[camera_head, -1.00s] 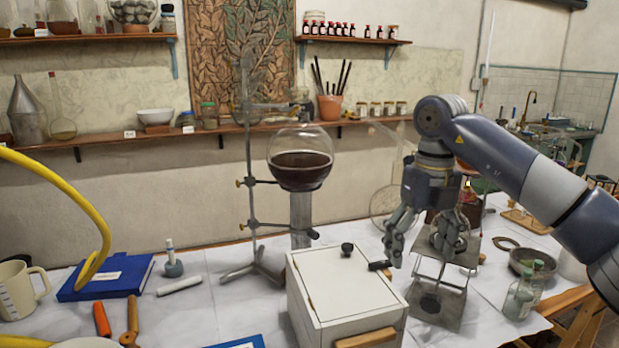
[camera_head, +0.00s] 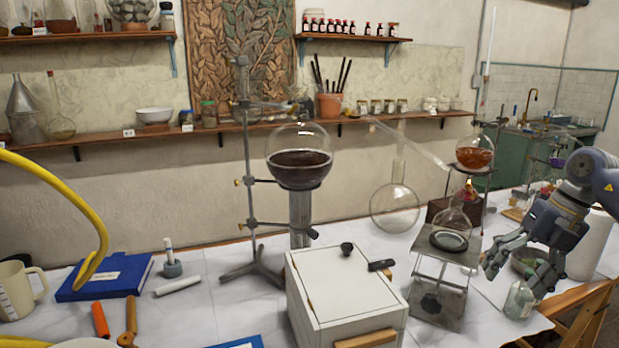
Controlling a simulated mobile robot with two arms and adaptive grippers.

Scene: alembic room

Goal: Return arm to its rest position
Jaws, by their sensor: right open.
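My right gripper (camera_head: 516,272) is open and empty at the right side of the view. It hangs over the right end of the table, right of the metal lab jack (camera_head: 440,285). My left gripper is not in view.
A white box (camera_head: 345,285) with a black knob stands at the front middle. A clear flask (camera_head: 452,222) sits on the lab jack. A stand holds a round flask of dark liquid (camera_head: 300,170). Glassware (camera_head: 395,208) stands behind. A blue book (camera_head: 105,277) lies at left.

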